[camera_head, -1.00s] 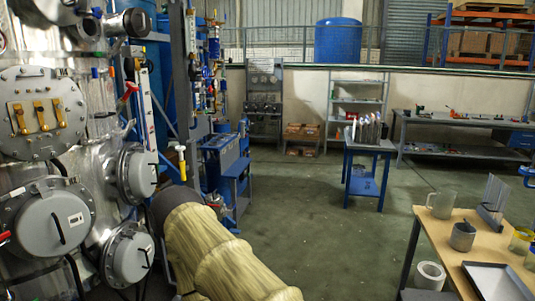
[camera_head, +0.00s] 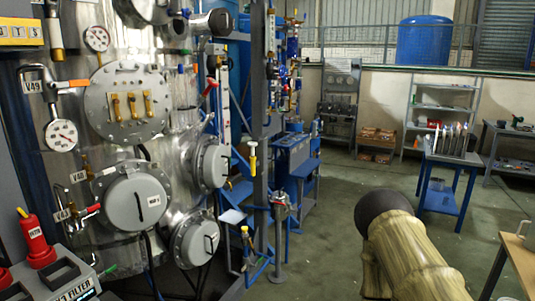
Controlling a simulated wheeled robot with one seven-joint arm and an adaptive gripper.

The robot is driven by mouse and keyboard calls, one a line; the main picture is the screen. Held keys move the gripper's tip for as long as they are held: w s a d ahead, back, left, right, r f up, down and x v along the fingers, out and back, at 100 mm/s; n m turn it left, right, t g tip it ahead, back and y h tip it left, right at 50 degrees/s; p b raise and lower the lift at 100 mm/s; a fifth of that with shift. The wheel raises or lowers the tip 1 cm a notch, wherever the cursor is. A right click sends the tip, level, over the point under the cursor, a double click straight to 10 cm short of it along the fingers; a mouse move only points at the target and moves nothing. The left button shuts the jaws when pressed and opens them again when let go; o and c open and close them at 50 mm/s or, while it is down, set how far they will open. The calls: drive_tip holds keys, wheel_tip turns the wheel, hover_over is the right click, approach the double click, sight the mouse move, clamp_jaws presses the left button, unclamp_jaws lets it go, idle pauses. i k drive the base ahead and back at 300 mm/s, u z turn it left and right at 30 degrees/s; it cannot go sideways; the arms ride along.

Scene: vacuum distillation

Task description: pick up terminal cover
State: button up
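A large metal vessel stands at the left. Three grey round caps are mounted on it: a large one (camera_head: 135,203) with a black handle and a white label, one at the upper right (camera_head: 213,165), and one lower down (camera_head: 198,240). Above the large cap is a round flange (camera_head: 103,122) with three bare brass terminals (camera_head: 132,104). I cannot tell which part, if any in view, is the terminal cover. My arm, in a yellowish sleeve, shows at the lower right; my gripper is out of view.
Valves and gauges project from the vessel. A blue table (camera_head: 440,203) stands at the back right, and a wooden-topped table (camera_head: 522,262) at the right edge. Green floor between is open.

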sight(135, 202)
drive_tip(key=z, duration=0.2)
drive_tip(key=i, duration=1)
drive_tip(key=u, duration=0.55)
drive_tip(key=i, duration=0.7)
drive_tip(key=u, duration=0.5)
